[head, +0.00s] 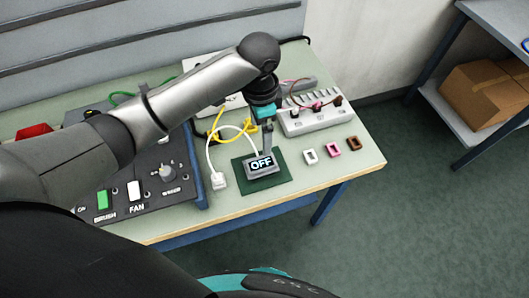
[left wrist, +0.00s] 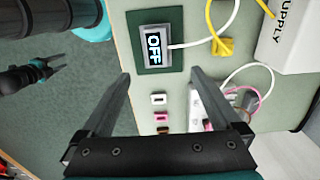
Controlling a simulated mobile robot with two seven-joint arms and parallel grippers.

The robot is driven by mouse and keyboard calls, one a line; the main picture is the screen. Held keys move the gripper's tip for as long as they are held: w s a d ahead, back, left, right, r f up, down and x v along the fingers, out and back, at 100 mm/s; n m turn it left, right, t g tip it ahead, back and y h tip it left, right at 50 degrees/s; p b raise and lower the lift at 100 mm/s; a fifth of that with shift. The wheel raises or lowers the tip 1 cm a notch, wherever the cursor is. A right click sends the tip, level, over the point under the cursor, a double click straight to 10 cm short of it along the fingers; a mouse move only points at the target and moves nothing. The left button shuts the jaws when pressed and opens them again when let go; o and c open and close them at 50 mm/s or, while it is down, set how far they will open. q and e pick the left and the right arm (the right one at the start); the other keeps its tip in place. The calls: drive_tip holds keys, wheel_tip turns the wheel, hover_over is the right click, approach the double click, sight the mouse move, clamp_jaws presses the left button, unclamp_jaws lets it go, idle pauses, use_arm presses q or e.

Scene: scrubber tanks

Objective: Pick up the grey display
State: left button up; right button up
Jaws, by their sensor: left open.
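The grey display (head: 262,165) reads OFF and sits on a dark green mat (head: 285,175) near the bench's front edge. It also shows in the left wrist view (left wrist: 153,45), with a white cable leaving its side. My left gripper (head: 267,147) points down over the display in the head view. In the left wrist view its fingers (left wrist: 158,76) are spread apart, with nothing between them, and the display lies just beyond the fingertips. My right gripper (left wrist: 50,63) shows small at the left of the left wrist view, off the bench; its finger gap is too small to judge.
A control panel (head: 150,183) with switches stands left of the display. White (head: 310,156), pink (head: 333,150) and brown (head: 354,143) small blocks lie to the right. Yellow and white cables run behind, near a grey socket unit (head: 318,120). A cardboard box (head: 485,92) sits on a shelf.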

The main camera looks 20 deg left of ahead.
use_arm(q)
hover_over(261, 163)
wheel_tip(261, 163, down, 6)
drive_tip(key=shift+w+r+b, duration=0.1)
drive_tip(key=shift+b, duration=0.25)
wheel_tip(261, 163, down, 3)
drive_tip(key=shift+w+f, duration=0.1)
drive_tip(key=shift+f, duration=0.1)
drive_tip(key=shift+f+b, duration=0.3)
drive_tip(key=shift+f, duration=0.1)
wheel_tip(261, 163, down, 4)
drive_tip(key=shift+r+b, duration=0.2)
drive_tip(key=shift+b, duration=0.1)
drive_tip(key=shift+f, duration=0.35)
use_arm(e)
drive_tip(key=s+f, duration=0.2)
drive_tip(key=s, duration=0.1)
drive_tip(key=shift+s+f+g, duration=0.1)
drive_tip(key=shift+f+g, duration=0.05)
drive_tip(key=shift+g, duration=0.15)
